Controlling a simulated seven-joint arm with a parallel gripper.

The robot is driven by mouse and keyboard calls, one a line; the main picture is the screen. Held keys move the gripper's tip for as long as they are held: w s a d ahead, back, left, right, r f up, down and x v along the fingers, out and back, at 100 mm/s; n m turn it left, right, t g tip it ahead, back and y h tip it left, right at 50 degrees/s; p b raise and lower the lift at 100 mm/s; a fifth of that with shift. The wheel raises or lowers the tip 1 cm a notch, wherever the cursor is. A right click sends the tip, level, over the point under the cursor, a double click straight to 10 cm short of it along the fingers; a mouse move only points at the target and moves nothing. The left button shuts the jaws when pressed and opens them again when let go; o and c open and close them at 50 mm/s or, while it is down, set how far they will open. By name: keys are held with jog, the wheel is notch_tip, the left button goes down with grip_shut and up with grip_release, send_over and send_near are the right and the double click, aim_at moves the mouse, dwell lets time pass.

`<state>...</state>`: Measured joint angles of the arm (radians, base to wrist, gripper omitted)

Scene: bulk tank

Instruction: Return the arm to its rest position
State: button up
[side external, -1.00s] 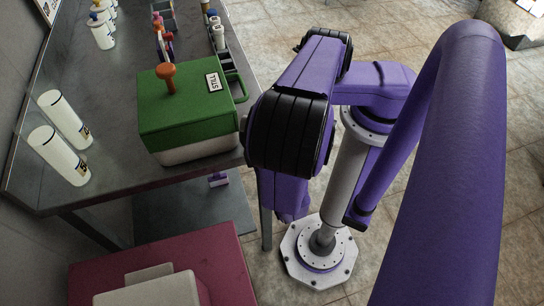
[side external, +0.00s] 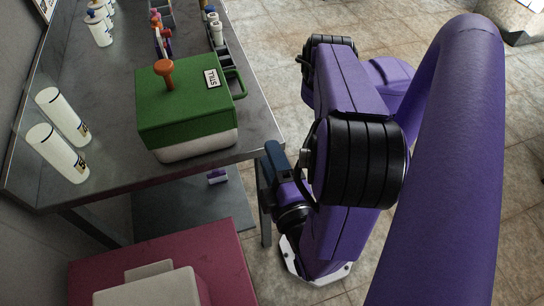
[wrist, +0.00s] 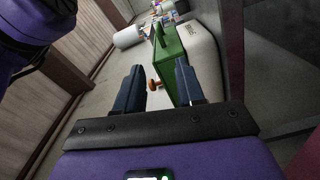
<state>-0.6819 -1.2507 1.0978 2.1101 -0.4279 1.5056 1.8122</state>
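My gripper (wrist: 159,82) shows in the wrist view with its two dark blue fingers apart and nothing between them. In the side external view, my gripper (side external: 276,160) is partly visible past the table's right edge, to the right of the green-lidded box. The box (side external: 188,105) stands on the table with an orange knob (side external: 165,70) and a label on its green lid. In the wrist view, the box (wrist: 172,55) and its knob (wrist: 153,84) appear beyond the fingertips, apart from them.
The metal table (side external: 105,85) has a near corner close to my gripper. Two white bottles (side external: 62,115) stand at its left, with more bottles and racks (side external: 215,30) at the back. A maroon block (side external: 215,250) is in front. Open tiled floor (side external: 260,60) lies right of the table.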

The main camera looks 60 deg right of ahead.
jog(key=shift+w+d, duration=0.1)
jog(key=w+d+r+n+g+y, duration=0.1)
jog(key=d+r+n+g+y, duration=0.5)
jog(key=d+r+g+y, duration=0.5)
jog(key=shift+w+d+r+g+y, duration=0.3)
jog(key=shift+d+g+y, duration=0.65)
jog(key=shift+d, duration=1.15)
jog(key=shift+f, duration=0.1)
